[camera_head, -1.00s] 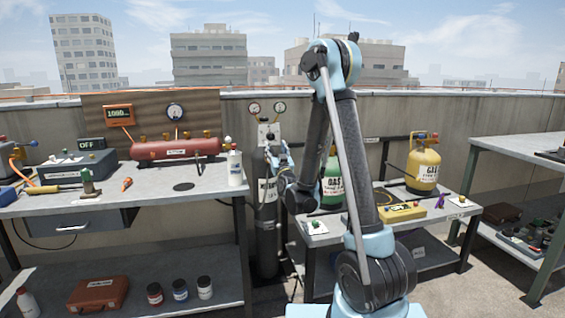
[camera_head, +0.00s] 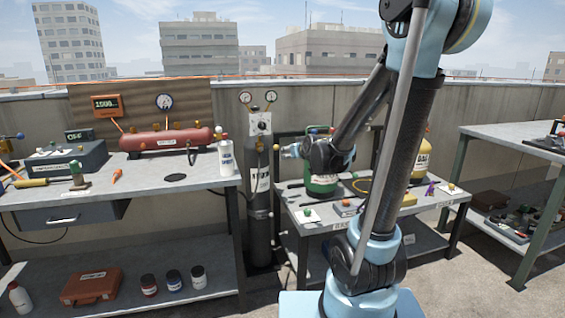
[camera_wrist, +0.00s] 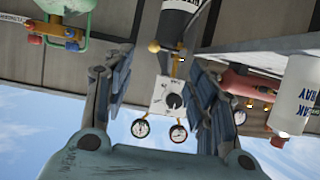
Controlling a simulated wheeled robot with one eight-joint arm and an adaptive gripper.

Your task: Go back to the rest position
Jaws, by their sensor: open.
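My arm rises at the right of centre in the head view, bent at a high elbow, with its forearm folding down to the left. My gripper (camera_head: 283,151) points left, in front of the area beside the tall dark gas cylinder (camera_head: 259,180). The wrist view shows the two dark fingers of my gripper (camera_wrist: 158,75) spread wide apart with nothing held between them. Beyond the gap, the cylinder's white valve panel (camera_wrist: 168,97) and two round gauges appear upside down. No rest mark shows.
A left workbench (camera_head: 150,186) carries a red tank (camera_head: 167,140), a white bottle (camera_head: 226,158) and tools. A low table (camera_head: 318,226) behind my arm holds a green gas cylinder (camera_head: 321,185) and a yellow one (camera_head: 420,150). A shelf (camera_head: 515,147) stands right. Open floor shows at the lower right.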

